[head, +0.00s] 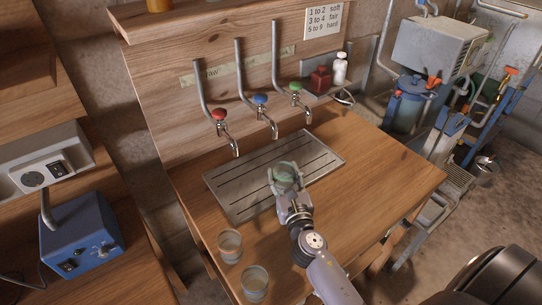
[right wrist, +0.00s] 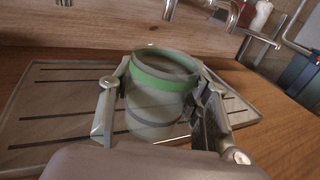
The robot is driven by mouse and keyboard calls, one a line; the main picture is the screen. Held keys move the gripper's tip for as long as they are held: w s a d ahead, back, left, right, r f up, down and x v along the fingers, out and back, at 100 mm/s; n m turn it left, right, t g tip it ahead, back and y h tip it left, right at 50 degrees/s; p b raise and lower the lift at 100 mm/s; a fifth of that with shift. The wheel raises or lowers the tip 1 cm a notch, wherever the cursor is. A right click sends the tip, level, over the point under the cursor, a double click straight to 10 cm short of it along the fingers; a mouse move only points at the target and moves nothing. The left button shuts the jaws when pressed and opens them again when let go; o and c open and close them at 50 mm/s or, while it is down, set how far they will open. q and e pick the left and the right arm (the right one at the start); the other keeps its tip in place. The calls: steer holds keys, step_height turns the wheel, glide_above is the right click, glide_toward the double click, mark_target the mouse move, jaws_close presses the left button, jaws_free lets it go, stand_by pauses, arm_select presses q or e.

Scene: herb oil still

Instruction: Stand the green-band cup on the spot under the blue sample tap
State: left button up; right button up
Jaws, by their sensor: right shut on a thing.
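The green-band cup (head: 285,176) is clear with a green band near its rim. My right gripper (head: 287,184) is shut on it, over the front right part of the drip tray. In the right wrist view, the cup (right wrist: 160,85) stands upright between the two fingers (right wrist: 160,105). I cannot tell whether its base touches the tray. The blue sample tap (head: 262,104) is on the wooden back board, between the red and green taps, behind and left of the cup. The slotted metal drip tray (head: 232,191) lies beneath the taps. My left gripper is not in view.
A red-band cup (head: 230,245) and another clear cup (head: 255,283) stand at the table's front left. The red tap (head: 220,118) and green tap (head: 297,90) flank the blue one. A dark red bottle (head: 320,79) and white bottle (head: 340,69) stand on a back-right shelf. The table's right side is clear.

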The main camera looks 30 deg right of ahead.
steer(key=x, duration=1.1)
steer(key=shift+w+d, duration=0.15)
steer(key=shift+w, duration=0.25)
steer(key=shift+f+b, duration=1.35)
steer(key=shift+f, duration=0.4)
steer(key=shift+f, duration=0.15)
steer(key=o, duration=1.2)
